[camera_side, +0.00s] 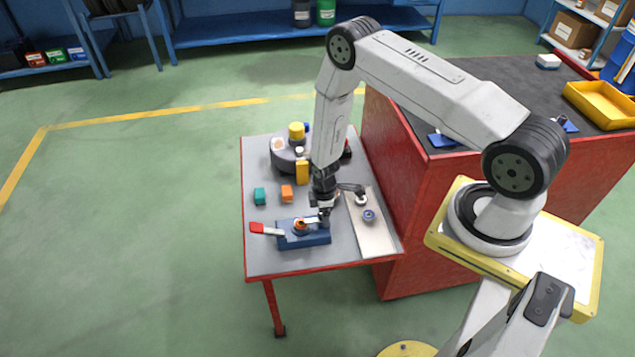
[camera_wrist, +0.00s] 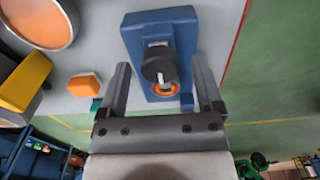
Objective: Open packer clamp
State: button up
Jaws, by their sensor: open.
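The clamp has a blue base (camera_side: 304,240) near the front of the grey table. Its lever, with a red grip (camera_side: 257,228), lies low and points out to the left. An orange ring (camera_side: 299,226) sits on the base. My gripper (camera_side: 322,208) is just above the right end of the clamp, pointing down. In the wrist view the open fingers (camera_wrist: 161,68) lie on either side of the blue base (camera_wrist: 137,42), with a black round part (camera_wrist: 157,66) and the orange ring between them. They hold nothing. The red grip does not show in the wrist view.
A teal block (camera_side: 259,196) and an orange block (camera_side: 287,193) stand behind the clamp. A dark round turntable (camera_side: 283,160) carrying parts is at the back. A pale plate (camera_side: 376,238) with a small blue-grey ring (camera_side: 369,215) lies on the right. A red cabinet (camera_side: 400,200) borders the table.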

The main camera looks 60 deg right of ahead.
grip_shut()
jog(key=shift+m, duration=0.5)
jog(key=m, duration=0.3)
jog(key=shift+m, duration=0.3)
jog(key=m, duration=0.4)
jog(key=shift+m, duration=0.3)
jog(key=m, duration=0.4)
jog(key=shift+m, duration=0.3)
jog(key=m, duration=0.4)
